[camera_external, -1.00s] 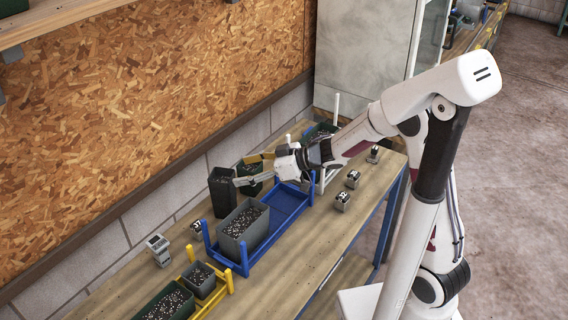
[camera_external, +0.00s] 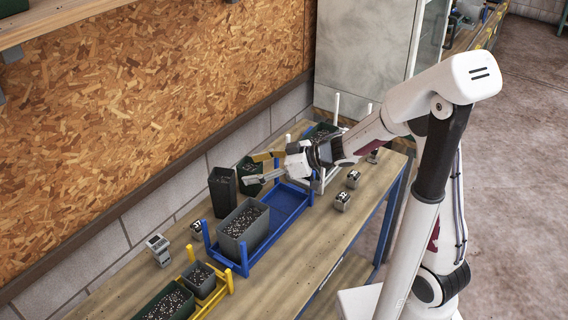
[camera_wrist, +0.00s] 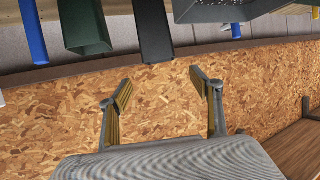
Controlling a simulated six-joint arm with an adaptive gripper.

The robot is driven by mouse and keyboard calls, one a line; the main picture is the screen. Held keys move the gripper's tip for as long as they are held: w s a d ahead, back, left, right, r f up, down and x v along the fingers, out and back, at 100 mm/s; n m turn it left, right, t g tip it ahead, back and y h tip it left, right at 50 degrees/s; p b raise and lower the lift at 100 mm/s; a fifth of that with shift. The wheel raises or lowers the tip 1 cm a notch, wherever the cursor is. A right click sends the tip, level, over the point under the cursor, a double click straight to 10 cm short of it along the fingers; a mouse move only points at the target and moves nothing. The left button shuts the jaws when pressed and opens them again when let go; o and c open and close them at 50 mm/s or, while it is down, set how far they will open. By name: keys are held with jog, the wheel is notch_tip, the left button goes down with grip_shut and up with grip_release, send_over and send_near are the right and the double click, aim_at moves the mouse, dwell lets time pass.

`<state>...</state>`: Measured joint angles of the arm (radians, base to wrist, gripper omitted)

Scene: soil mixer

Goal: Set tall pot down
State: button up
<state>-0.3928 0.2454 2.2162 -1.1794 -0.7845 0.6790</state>
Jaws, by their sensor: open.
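The tall pot (camera_external: 222,192) is dark and narrow and stands upright on the bench near the wall, left of my gripper. My gripper (camera_external: 250,169) is open and empty, and its fingertips are apart from the pot. In the wrist view the tall pot (camera_wrist: 154,30) is at the top centre, beyond the spread yellow-padded fingers (camera_wrist: 162,92). A green pot (camera_external: 248,188) stands just right of the tall pot, partly hidden by my gripper; it also shows in the wrist view (camera_wrist: 84,28).
A blue tray (camera_external: 284,208) holds a grey pot of soil (camera_external: 242,225) in front. A yellow rack (camera_external: 222,288) with soil-filled pots is at the lower left. Small grey blocks (camera_external: 342,201) sit on the bench. The chipboard wall (camera_external: 150,110) is close behind.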

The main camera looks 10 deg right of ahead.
jog(key=w+d+r+m+t+h, duration=0.3)
jog(key=d+h, duration=0.1)
jog(key=d, duration=0.6)
jog(key=w+d+r+m+t+h, duration=0.3)
jog(key=d+r, duration=0.1)
jog(key=d, duration=0.6)
jog(key=s+d+m+h, duration=0.3)
jog(key=s+d+h, duration=0.1)
jog(key=d, duration=0.4)
jog(key=s+d+f+m+g, duration=0.1)
jog(key=s+d+g, duration=0.1)
jog(key=s, duration=0.6)
jog(key=s+d+f+m+g+h, duration=0.1)
jog(key=s+d+f+m+g, duration=0.1)
jog(key=s+d, duration=0.2)
jog(key=s+d+f+m+g, duration=0.1)
jog(key=s+d, duration=0.2)
jog(key=s, duration=0.8)
jog(key=shift+s+f+m+g+h, duration=0.3)
jog(key=shift+s+f+g, duration=0.05)
jog(key=shift+g, duration=0.05)
dwell(2.5)
